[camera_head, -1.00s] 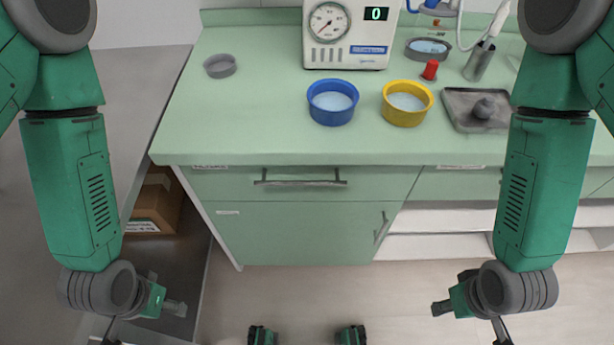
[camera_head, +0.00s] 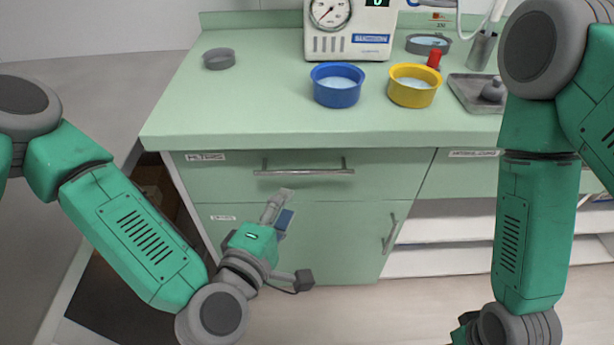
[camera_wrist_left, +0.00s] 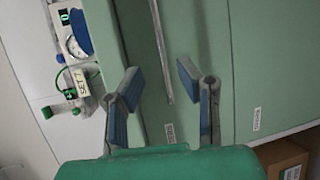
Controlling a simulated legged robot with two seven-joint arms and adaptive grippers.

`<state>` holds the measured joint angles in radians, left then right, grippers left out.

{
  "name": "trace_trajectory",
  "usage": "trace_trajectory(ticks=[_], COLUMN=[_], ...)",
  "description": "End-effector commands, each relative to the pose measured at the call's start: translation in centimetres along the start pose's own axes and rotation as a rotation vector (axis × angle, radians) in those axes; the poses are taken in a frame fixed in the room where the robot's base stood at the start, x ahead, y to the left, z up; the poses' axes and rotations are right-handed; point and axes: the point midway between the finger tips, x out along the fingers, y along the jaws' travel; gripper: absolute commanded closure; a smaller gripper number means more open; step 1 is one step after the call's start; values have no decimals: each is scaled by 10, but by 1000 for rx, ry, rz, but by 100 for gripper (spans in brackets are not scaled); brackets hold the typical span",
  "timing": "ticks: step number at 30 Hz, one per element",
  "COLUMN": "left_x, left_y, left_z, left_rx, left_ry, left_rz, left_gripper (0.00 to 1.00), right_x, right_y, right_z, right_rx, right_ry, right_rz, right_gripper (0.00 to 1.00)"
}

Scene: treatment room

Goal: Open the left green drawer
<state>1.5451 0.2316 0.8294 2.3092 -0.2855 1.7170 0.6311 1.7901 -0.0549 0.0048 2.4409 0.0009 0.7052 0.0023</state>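The left green drawer (camera_head: 225,178) is shut, flush in the cabinet front under the counter. Its horizontal bar handle (camera_head: 304,172) is in clear view. My left gripper (camera_head: 283,208) is just below the handle, in front of the cabinet, and apart from it. In the left wrist view the gripper (camera_wrist_left: 158,78) has its two blue-padded fingers spread, with nothing between them. The handle (camera_wrist_left: 160,50) runs beyond the fingertips there, roughly along the gap between them. My right gripper (camera_head: 464,330) is at the bottom edge, mostly cut off and hidden.
Below the drawer is a cabinet door with a slanted handle (camera_head: 389,233). On the counter (camera_head: 250,105) stand a blue bowl (camera_head: 337,94), a yellow bowl (camera_head: 413,94) and a gauge device (camera_head: 348,45). Open white shelves (camera_head: 450,228) are at the right. Floor in front is clear.

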Motion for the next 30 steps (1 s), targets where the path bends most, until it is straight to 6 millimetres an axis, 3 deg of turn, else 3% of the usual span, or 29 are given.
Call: trace_trajectory(ticks=[9,15,21,29,30], left_x=[69,100,113,114,114], left_y=[-1,-2,-1,-1,-1], left_z=[-1,0,0,0,0], left_rx=[3,3,3,3,3], left_ry=[1,-1,-2,-2,-2], left_rz=[2,0,-2,-2,-2], left_gripper=[69,69,69,69,76], right_x=[12,16,18,18,18], right_y=[0,0,0,0,0], right_z=[1,1,1,1,1], right_rx=[0,0,0,0,0], right_ry=[-1,-1,-1,-1,-1], right_rz=[0,0,0,0,0], right_gripper=[60,60,60,60,60])
